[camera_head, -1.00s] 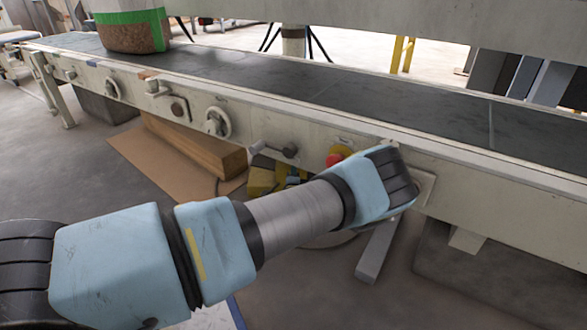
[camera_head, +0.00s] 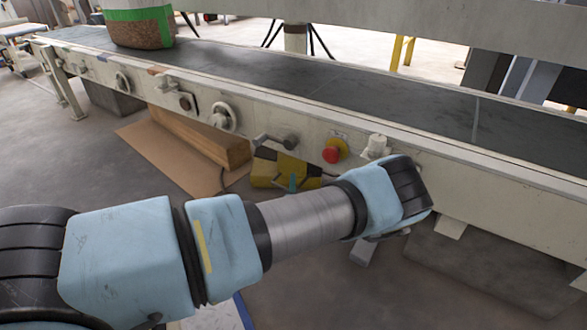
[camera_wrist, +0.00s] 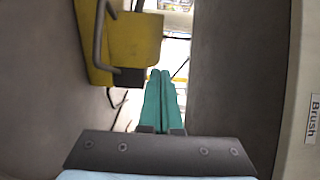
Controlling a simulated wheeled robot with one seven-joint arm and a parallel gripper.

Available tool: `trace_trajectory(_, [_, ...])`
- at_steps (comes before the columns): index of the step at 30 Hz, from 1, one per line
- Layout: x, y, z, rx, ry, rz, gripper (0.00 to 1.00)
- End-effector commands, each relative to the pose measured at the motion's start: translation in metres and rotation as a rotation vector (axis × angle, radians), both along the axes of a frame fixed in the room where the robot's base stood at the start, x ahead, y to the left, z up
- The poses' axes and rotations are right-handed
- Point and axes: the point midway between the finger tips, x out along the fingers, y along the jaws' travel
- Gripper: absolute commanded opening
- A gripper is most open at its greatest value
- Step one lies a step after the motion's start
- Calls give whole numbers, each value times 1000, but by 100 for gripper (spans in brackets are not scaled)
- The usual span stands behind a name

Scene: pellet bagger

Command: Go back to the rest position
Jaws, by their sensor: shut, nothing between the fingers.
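My gripper (camera_wrist: 160,75) shows in the wrist view as two teal fingers lying together, shut with nothing between them. In the head view my blue and grey arm reaches from the lower left toward the conveyor's near side. Its wrist end is in front of and below the conveyor frame (camera_head: 505,172). A small teal piece beside a yellow box (camera_head: 268,172) looks like a fingertip; the rest of the gripper is hidden behind my arm. In the wrist view a yellow body with a grey handle (camera_wrist: 132,40) is close to the left of the fingers.
A red button (camera_head: 331,155) and a grey knob (camera_head: 375,146) sit on the frame near my wrist. A wooden beam (camera_head: 205,138) lies on cardboard (camera_head: 160,160). A filled bag (camera_head: 140,30) stands on the belt (camera_head: 330,85).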

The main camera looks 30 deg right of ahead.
Motion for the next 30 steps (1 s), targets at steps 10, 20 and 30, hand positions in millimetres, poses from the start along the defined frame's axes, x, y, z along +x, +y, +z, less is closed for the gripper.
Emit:
trace_trajectory(10, [-13, 9, 0, -1, 2, 3, 0])
trace_trajectory(20, [49, 65, 21, -143, 342, 301, 0])
trace_trajectory(30, [81, 163, 72, -451, 857, 697, 0])
